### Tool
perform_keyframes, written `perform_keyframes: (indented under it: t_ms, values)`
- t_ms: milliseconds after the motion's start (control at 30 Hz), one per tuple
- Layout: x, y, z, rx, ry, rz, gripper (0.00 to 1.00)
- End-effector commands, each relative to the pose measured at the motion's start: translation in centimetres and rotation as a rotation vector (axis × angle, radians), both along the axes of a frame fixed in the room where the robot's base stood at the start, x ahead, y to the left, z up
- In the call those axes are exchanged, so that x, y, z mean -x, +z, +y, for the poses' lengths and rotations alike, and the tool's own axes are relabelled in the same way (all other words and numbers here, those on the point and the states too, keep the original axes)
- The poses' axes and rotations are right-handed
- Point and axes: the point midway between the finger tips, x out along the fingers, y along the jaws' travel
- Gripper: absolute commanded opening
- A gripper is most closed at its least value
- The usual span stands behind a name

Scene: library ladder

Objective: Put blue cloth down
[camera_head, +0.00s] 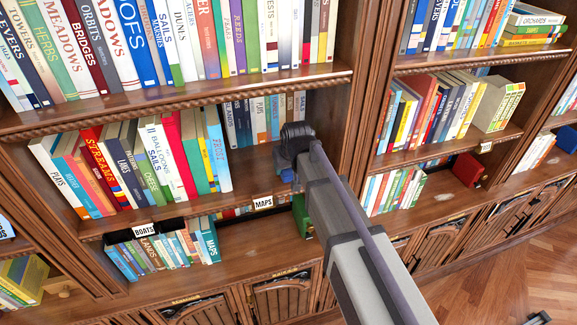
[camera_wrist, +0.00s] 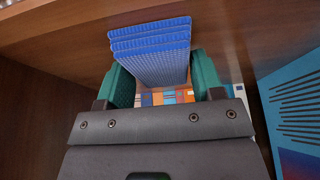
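The blue cloth (camera_wrist: 152,50) is a folded, ribbed stack in the wrist view. It fills the gap between the teal finger pads of my gripper (camera_wrist: 162,85), which look shut on it. In the head view my gripper (camera_head: 290,165) is inside the middle bay, above the shelf board with the MAPS label. Only small blue bits (camera_head: 287,176) show there beside the dark gripper. The gripper and arm hide most of the cloth in that view. I cannot tell whether the cloth touches the shelf surface.
Leaning books (camera_head: 150,160) fill the left of this shelf, and more books (camera_head: 265,118) stand at its back. The MAPS label (camera_head: 263,203) is on the shelf's front edge. A wooden upright (camera_head: 350,130) bounds the bay on the right. Bare board lies left of my gripper.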

Motion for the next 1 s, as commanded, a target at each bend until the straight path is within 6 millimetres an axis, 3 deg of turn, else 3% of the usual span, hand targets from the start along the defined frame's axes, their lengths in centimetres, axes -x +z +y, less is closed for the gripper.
perform_keyframes:
  t_ms: [233, 767, 1000]
  values:
    - [0.0, 0.0, 0.0, 0.000, 0.000, 0.002, 0.86]
    - [0.0, 0.4, 0.0, 0.001, 0.000, 0.002, 0.86]
    - [1.1, 3.8, -0.4, 0.001, 0.000, 0.002, 0.86]
